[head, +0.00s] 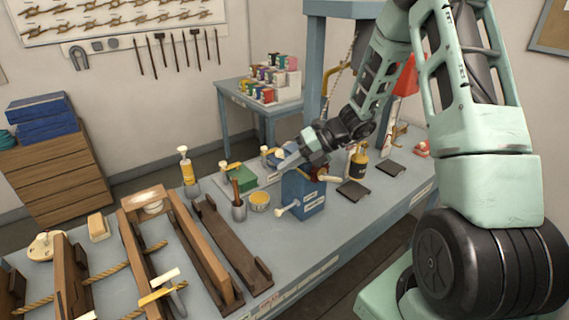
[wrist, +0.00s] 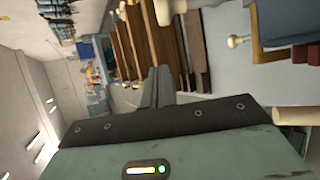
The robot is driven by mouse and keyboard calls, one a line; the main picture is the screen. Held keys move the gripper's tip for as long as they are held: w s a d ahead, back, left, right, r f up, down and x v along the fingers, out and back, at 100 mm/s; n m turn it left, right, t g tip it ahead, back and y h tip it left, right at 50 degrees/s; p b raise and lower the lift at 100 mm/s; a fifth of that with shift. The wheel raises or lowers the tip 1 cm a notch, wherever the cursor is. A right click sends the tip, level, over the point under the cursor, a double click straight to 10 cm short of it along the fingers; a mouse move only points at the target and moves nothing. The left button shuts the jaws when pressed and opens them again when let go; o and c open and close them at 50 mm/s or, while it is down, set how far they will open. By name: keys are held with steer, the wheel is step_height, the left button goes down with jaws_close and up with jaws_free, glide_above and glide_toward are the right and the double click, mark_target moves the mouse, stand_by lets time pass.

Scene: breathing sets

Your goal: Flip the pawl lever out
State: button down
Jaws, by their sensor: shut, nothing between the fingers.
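My gripper (head: 284,164) is shut and empty, above the workbench beside a blue box (head: 303,195). Its closed fingers (wrist: 158,88) show in the wrist view. Levers with pale knobs stand out from several small units on the bench; I cannot tell which is the pawl lever. One pale-knobbed lever (head: 283,211) sticks out from the left side of the blue box. Another lever (head: 226,165) sits on a green box (head: 240,178), left of my gripper. A pale knob on a stem (wrist: 238,40) shows in the wrist view, apart from the fingers. My gripper partly hides the units behind it.
Wooden frames with ropes (head: 150,250) fill the bench's left. The front right strip of bench (head: 345,225) is clear.

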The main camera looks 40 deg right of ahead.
steer(key=b+v, duration=0.2)
steer(key=v, duration=0.7)
steer(key=shift+w+d, duration=0.2)
steer(key=shift+d, duration=0.1)
steer(key=shift+f, duration=0.1)
steer(key=s+a+f+n+g+h+b, duration=0.25)
steer(key=s+a+n+g, duration=0.2)
steer(key=a+n, duration=0.6)
steer(key=s+a+f+n+g+h+b, duration=0.1)
steer(key=s+a+f+n+g+b, duration=0.3)
steer(key=a+n, duration=0.65)
steer(key=s+a+f+n+t+h+b, duration=0.1)
steer(key=s+a+n+h+b, duration=0.1)
steer(key=s+a+n, duration=0.3)
steer(key=s+a+f+n+t+h+b, duration=0.1)
steer(key=s+a+n, duration=0.4)
steer(key=s+n, duration=0.6)
steer(key=n+t+h+b, duration=0.1)
steer(key=n+h, duration=0.1)
steer(key=n, duration=0.6)
steer(key=shift+f+n, duration=0.35)
steer(key=shift+n, duration=0.05)
steer(key=shift+w+d+h, duration=0.1)
steer(key=shift+h, duration=0.15)
